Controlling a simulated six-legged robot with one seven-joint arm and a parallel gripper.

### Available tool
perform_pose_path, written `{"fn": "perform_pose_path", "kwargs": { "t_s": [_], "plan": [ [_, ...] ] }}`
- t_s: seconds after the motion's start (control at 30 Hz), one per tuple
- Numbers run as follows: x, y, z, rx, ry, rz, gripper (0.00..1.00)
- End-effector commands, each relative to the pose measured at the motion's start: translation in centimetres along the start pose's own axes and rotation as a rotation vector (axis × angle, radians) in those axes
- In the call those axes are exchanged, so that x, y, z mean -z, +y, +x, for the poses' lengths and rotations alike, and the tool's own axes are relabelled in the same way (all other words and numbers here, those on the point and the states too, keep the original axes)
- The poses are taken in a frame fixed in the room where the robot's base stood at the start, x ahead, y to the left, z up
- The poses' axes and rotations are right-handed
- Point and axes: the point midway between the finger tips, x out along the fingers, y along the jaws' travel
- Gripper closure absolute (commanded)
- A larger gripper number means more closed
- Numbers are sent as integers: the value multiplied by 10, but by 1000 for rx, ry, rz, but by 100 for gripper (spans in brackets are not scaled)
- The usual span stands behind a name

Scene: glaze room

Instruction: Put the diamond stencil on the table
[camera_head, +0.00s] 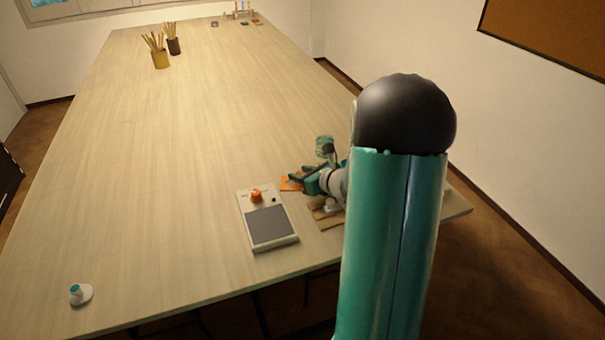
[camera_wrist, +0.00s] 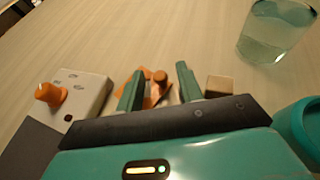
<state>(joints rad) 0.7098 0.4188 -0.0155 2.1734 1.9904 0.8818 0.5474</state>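An orange flat piece (camera_head: 291,183), which looks like the diamond stencil, lies on the long pale wooden table (camera_head: 190,130), partly hidden by my gripper (camera_head: 303,180). In the wrist view the orange piece (camera_wrist: 122,73) shows behind and between my fingers, with a small orange-brown knob (camera_wrist: 160,76) standing up from it. My gripper (camera_wrist: 158,82) is open, one teal finger on each side of the knob, with visible gaps. I cannot tell the stencil's full outline.
A grey-padded device (camera_head: 270,227) with an orange knob sits just left of my gripper. A wooden board (camera_head: 325,217) lies under my arm. The wrist view shows a clear glass (camera_wrist: 274,30) and a small brown block (camera_wrist: 219,86). The table's left side is mostly clear.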

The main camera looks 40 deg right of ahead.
Motion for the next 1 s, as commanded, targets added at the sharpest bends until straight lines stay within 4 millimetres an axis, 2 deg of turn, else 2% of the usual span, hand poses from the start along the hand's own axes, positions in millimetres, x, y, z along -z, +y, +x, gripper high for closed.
{"fn": "perform_pose_path", "kwargs": {
  "t_s": [0.13,0.27,0.7,0.83,1.0],
  "plan": [
    [-3,0,-1,0,0,-2,63],
    [-4,-1,-17,3,-1,0,63],
    [-4,-1,-105,3,-1,-1,63],
    [-3,0,-118,1,0,-1,63],
    [-2,0,-122,0,1,1,63]
  ]
}}
